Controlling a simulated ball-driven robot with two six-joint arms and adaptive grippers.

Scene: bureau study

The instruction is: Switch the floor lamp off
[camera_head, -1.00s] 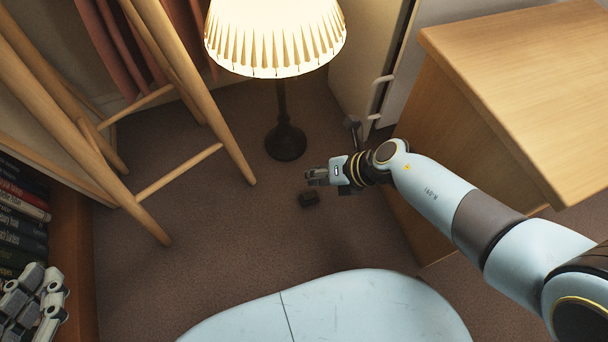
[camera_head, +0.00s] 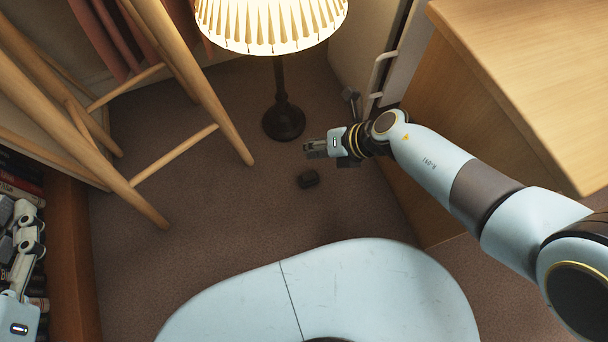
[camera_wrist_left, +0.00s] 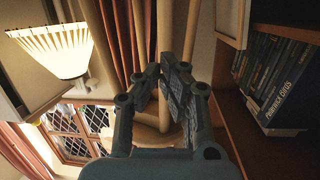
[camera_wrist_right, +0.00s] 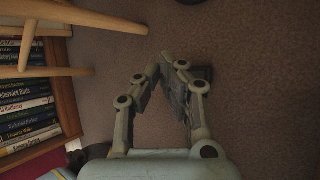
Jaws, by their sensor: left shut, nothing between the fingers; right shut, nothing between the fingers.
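The floor lamp is lit; its pleated cream shade (camera_head: 268,22) glows at the top of the head view, above a dark pole and round base (camera_head: 284,123). The shade also shows in the left wrist view (camera_wrist_left: 55,50). A small dark block (camera_head: 307,179) lies on the carpet in front of the base; I cannot tell whether it is the lamp's switch. My right gripper (camera_head: 310,148) is shut and empty, between base and block in the picture, apparently above the floor. It shows in the right wrist view (camera_wrist_right: 166,75). My left gripper (camera_head: 22,215) is shut and empty, near the bookshelf.
A wooden easel-like frame (camera_head: 180,153) stands left of the lamp. A bookcase (camera_head: 75,270) is at the left edge. A wooden desk (camera_head: 530,80) fills the right, close beside my right arm. A pale door or cabinet with a handle (camera_head: 378,72) is behind. Carpet around the block is clear.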

